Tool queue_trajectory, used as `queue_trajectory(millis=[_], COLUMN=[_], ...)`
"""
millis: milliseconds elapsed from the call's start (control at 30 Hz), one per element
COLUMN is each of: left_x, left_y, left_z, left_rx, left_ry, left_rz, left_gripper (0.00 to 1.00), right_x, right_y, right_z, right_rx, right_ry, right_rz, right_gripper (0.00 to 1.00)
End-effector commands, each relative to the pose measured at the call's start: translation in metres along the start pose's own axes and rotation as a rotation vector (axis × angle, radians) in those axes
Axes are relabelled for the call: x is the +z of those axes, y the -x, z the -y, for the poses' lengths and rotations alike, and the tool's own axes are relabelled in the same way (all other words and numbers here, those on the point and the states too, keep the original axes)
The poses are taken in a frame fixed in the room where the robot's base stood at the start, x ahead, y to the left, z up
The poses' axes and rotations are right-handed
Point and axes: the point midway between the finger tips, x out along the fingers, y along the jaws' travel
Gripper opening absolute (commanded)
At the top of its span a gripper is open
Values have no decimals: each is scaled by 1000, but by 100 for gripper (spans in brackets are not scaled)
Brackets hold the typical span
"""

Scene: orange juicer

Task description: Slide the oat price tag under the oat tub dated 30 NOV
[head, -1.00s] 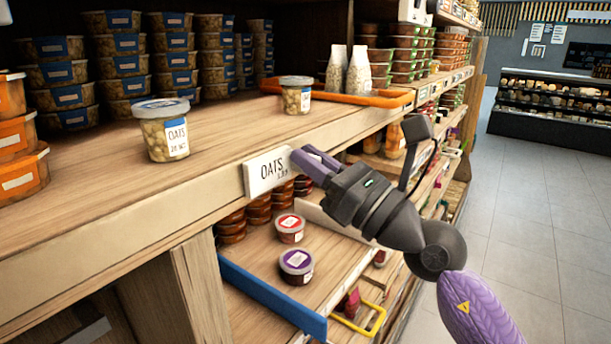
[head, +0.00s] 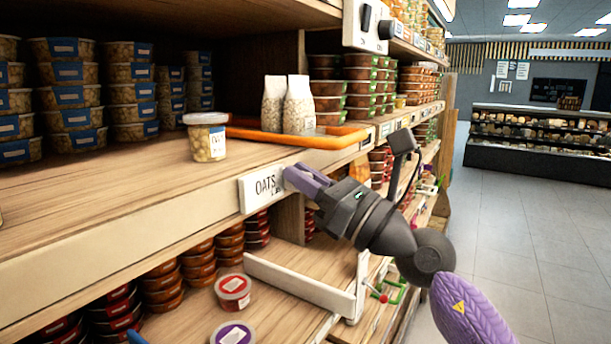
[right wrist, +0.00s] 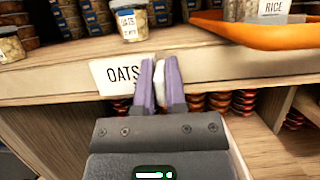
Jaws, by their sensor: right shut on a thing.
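The white oat price tag (head: 260,188), reading OATS, is at the shelf's front edge. It also shows in the right wrist view (right wrist: 113,75). My right gripper (head: 297,181) is shut on the tag's right end; its purple fingers also show in the right wrist view (right wrist: 160,85). An oat tub (head: 206,143) with a pale lid stands upright on the shelf behind and left of the tag. In the right wrist view this tub (right wrist: 131,25) is above the tag; its date is too small to read. Another tub (right wrist: 10,46) is cut off at the left. My left gripper is not in view.
An orange tray (head: 340,137) holding white bags (head: 298,105) lies right of the tub. Stacked tubs (head: 75,90) fill the shelf's back left. Below are a white tray edge (head: 300,285) and red-lidded tub (head: 233,290). The aisle floor (head: 500,210) is clear.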

Motion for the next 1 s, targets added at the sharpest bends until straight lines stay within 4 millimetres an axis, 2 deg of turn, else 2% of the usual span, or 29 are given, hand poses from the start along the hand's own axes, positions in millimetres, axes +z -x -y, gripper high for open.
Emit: queue_trajectory(millis=[233,267,400,667,733,1000], left_x=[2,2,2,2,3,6], left_y=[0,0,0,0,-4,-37], left_z=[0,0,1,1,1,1], left_rx=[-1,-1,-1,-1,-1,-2], left_ry=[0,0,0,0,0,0], left_rz=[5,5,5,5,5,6], left_gripper=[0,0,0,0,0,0], right_x=[0,0,0,-1,-2,-7], right_y=[0,0,0,1,7,74], right_z=[0,0,0,0,0,0], right_rx=[0,0,0,0,0,-1], right_ry=[0,0,0,0,0,3], right_rz=[-1,-1,-1,-1,-1,-5], right_gripper=[0,21,50,50,50,50])
